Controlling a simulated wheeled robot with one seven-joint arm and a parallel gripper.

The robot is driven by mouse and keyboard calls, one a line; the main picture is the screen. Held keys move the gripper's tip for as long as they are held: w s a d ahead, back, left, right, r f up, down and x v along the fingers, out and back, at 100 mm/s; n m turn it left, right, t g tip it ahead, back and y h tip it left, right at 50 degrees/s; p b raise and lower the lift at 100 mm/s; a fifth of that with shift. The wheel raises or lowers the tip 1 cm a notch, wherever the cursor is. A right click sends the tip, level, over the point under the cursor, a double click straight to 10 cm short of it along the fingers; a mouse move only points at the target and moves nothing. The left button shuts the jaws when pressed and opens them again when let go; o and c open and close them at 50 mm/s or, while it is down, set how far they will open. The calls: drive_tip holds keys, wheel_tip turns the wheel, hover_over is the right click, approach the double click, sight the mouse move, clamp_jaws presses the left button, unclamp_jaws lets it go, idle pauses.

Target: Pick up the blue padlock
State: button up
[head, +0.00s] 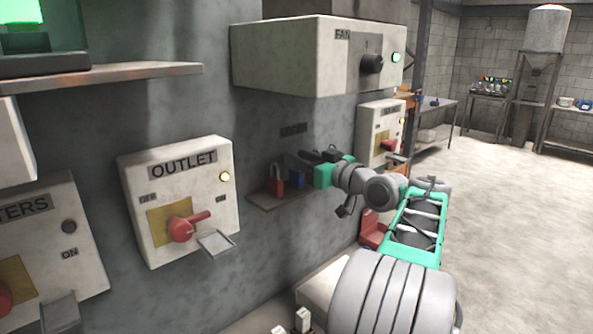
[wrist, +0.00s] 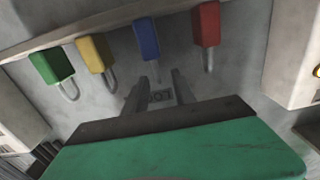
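The blue padlock (head: 297,179) stands on a small wall shelf, to the right of the red padlock (head: 276,184) in the head view. In the wrist view, which looks upside down, the blue padlock (wrist: 146,39) hangs from the top with its shackle toward my fingers.
The shelf (head: 272,200) also holds a yellow padlock (wrist: 92,53) and a green padlock (wrist: 50,64), side by side with the blue and red ones. The outlet box (head: 180,200) is left of the shelf. The fan box (head: 310,58) juts out above.

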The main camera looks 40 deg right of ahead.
drive_tip(key=shift+w, duration=0.9)
drive_tip(key=shift+s, duration=0.1)
clamp_jaws()
idle(0.6)
